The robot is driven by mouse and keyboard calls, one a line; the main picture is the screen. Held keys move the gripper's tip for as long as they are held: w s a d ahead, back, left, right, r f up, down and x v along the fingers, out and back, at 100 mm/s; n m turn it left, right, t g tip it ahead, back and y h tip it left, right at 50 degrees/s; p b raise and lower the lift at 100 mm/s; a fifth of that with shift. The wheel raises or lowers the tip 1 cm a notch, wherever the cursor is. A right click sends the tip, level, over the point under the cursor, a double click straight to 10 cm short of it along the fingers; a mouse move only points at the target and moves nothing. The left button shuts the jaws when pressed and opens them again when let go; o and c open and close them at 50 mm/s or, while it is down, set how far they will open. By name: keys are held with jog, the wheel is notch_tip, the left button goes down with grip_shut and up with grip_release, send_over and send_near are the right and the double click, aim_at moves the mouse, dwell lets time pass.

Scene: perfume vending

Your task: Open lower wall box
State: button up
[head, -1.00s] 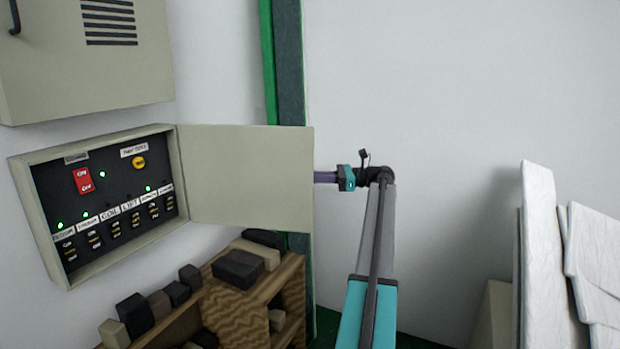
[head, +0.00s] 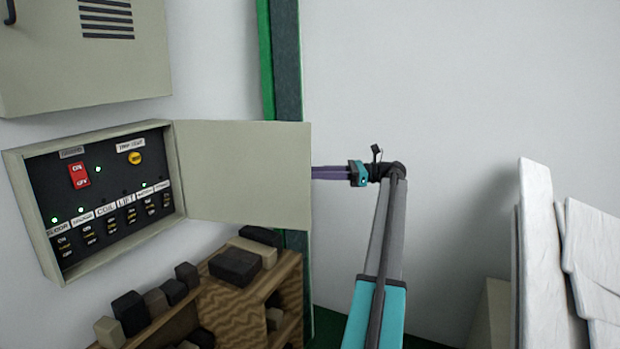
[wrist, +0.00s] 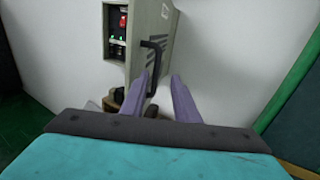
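The lower wall box (head: 50,270) hangs on the wall at left in the head view, its door (head: 243,175) swung wide to the right. Inside is a black panel with a red switch, a yellow button and several small switches with green lights. In the wrist view the box (wrist: 116,12), its door (wrist: 148,30) and the door's dark handle (wrist: 152,47) show ahead. My gripper (wrist: 158,76) is open, its two purple fingers apart and the handle close to the left fingertip. I cannot tell whether they touch. In the head view the fingertips meet the door's right edge, possibly partly hidden behind it.
An upper wall box (head: 85,60), shut, hangs above the lower one. A wooden shelf (head: 235,300) with dark and tan blocks stands below. White slabs (head: 540,250) lean at the right. The wall between my arm and the slabs is bare.

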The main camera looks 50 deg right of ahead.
aim_at(305, 174)
jog(key=shift+v, duration=1.25)
jog(key=shift+w, duration=0.1)
jog(key=p+x, duration=0.2)
jog(key=x, duration=0.5)
jog(key=shift+a, duration=0.15)
jog(key=shift+f, duration=0.2)
